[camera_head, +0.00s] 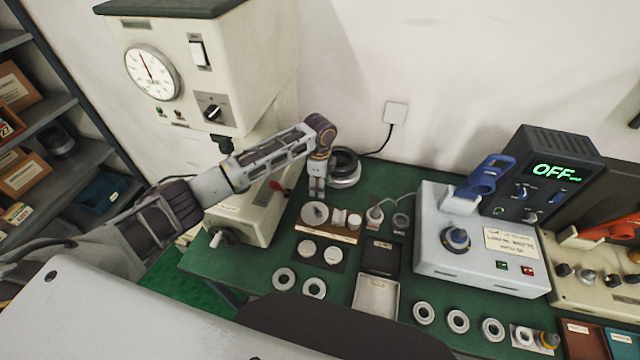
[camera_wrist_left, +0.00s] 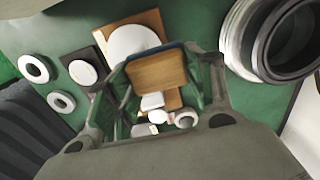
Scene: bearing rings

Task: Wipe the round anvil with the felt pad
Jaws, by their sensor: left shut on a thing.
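My left gripper (camera_head: 317,188) points down just behind a wooden board (camera_head: 340,237). It is shut on a wooden block with a dark blue edge, which I take as the felt pad (camera_wrist_left: 157,74). The pad is hard to make out in the head view. A pale round disc, which looks like the round anvil (camera_head: 314,214), lies on the board's left part. It also shows in the wrist view (camera_wrist_left: 130,40), partly covered by the pad. I cannot tell whether pad and disc touch. My right gripper is out of view.
Small pale cylinders (camera_head: 354,221) stand on the board beside the disc. Thick rings (camera_head: 345,168) stand behind it. A dark plate with two white discs (camera_head: 306,247) and loose rings (camera_head: 284,279) lie in front. A press (camera_head: 235,215) is left, a control box (camera_head: 480,250) right.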

